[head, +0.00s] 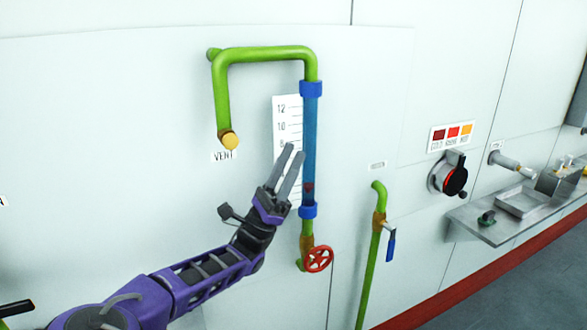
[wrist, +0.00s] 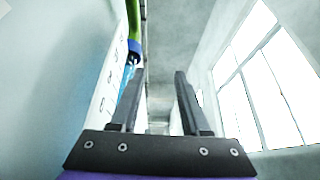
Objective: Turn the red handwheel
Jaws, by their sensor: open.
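The red handwheel (head: 319,259) is a small spoked wheel at the foot of the blue sight tube (head: 310,145), in the head view. It sits on a brass-coloured fitting on the green pipe. My gripper (head: 292,150) is open and empty, its fingers pointing up in front of the numbered scale (head: 284,112). It is above and left of the handwheel and apart from it in the picture. In the wrist view my gripper (wrist: 158,75) shows two parted fingers with nothing between them. The handwheel is not in the wrist view.
A green pipe (head: 262,54) arches above to a yellow vent end (head: 228,140). Right of the handwheel stands another green pipe (head: 373,250) with a blue lever (head: 390,246). Further right are a black knob (head: 454,180) and a metal shelf (head: 490,232). Windows (wrist: 265,80) show in the wrist view.

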